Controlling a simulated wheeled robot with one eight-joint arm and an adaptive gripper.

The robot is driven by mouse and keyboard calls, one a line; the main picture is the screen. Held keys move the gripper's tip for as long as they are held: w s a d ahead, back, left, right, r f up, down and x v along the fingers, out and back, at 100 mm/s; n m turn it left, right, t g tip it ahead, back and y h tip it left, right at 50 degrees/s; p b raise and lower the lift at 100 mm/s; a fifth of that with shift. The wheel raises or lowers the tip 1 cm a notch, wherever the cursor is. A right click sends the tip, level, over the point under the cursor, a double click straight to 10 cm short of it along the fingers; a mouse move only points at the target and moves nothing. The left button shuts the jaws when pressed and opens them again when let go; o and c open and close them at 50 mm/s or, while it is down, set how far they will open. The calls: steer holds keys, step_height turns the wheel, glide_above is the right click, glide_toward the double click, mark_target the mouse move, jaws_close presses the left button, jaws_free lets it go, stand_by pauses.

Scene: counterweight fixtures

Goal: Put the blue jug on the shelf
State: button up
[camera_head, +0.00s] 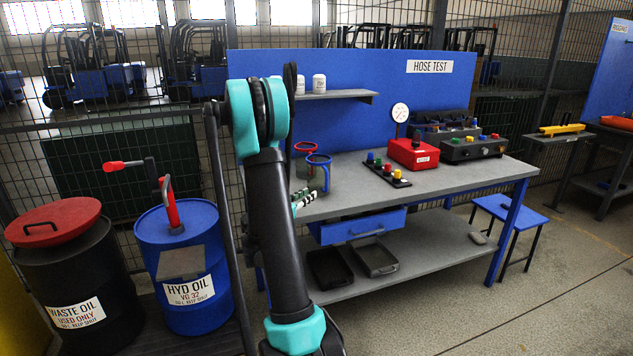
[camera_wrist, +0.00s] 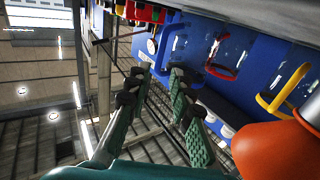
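The blue jug (camera_head: 319,160) has a blue rim and handle and a see-through body. It stands upright on the near left of the workbench top (camera_head: 440,182). In the wrist view its blue handle (camera_wrist: 165,48) shows beyond the fingertips. My gripper (camera_head: 305,198) is just in front of and below the jug in the head view, mostly hidden by my arm. In the wrist view my gripper (camera_wrist: 158,88) has its green fingers apart with nothing between them. The shelf (camera_head: 345,96) is a grey board on the blue back panel, above the bench.
A red jug (camera_head: 305,147) stands right behind the blue one. A yellow handle (camera_wrist: 284,92) shows in the wrist view. Two white canisters (camera_head: 319,83) occupy the shelf's left; its right looks clear. A knob strip (camera_head: 387,169) and red box (camera_head: 413,153) stand farther right.

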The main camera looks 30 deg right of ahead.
mark_target(326, 183)
steer(key=x, duration=1.3)
steer(key=shift+w, duration=0.1)
steer(key=shift+a, duration=0.1)
steer(key=shift+c, duration=0.3)
jaws_close()
